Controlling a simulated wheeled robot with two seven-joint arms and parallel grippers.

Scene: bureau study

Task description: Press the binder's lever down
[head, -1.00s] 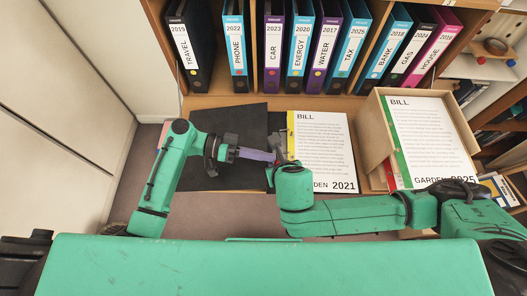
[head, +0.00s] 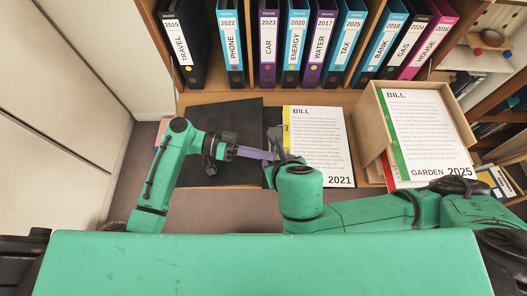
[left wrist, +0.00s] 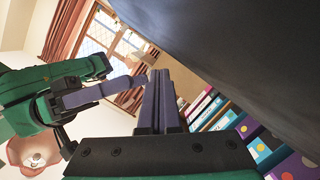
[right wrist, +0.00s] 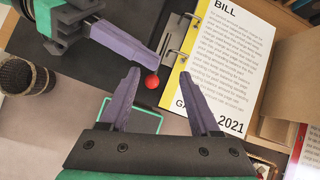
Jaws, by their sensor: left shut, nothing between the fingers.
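The binder lies open, with a bare black cover (head: 225,125) at left and a white bill sheet (head: 318,135), marked 2021, at right. In the right wrist view its metal rings (right wrist: 178,56) hold the sheet, and its lever ends in a red knob (right wrist: 152,83). My left gripper (head: 268,155) is shut and empty over the binder's middle; in the right wrist view its purple tips (right wrist: 153,62) appear just above the knob, contact unclear. My right gripper (right wrist: 159,75) is open and empty, its fingers on either side of the knob in that view. The lever is hidden in the head view.
Upright labelled binders (head: 297,45) fill the shelf behind. A wastebasket (right wrist: 25,78) is on the floor.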

